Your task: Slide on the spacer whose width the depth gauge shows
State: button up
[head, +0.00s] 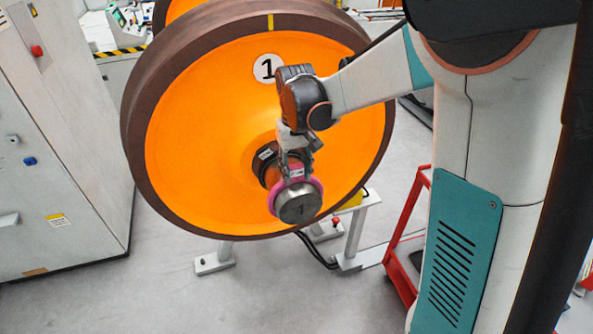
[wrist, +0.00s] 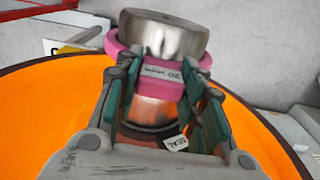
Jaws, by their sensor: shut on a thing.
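My gripper (head: 295,170) reaches down from above and is shut on the ring's rim. In the wrist view the pink ring (wrist: 194,55) sits between my finger pads (wrist: 160,95), with a label that looks upside down and seems to read 20 mm. The silver axle end (wrist: 160,38) sticks out beyond the ring. Bare shiny shaft (wrist: 152,110) shows between the ring and a dark collar with a white tag (wrist: 176,143). No depth gauge is visible.
The orange wheel (head: 190,130), marked 1, stands behind the axle end. A grey cabinet (head: 60,130) is at the left. A red frame (head: 405,250) and a white stand (head: 352,240) are at lower right. The floor (head: 200,300) in front is clear.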

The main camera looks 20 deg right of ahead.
jog(key=shift+w, duration=4.65)
jog(key=o, duration=1.2)
jog(key=shift+r, duration=0.15)
notch_tip(320, 180, up, 12)
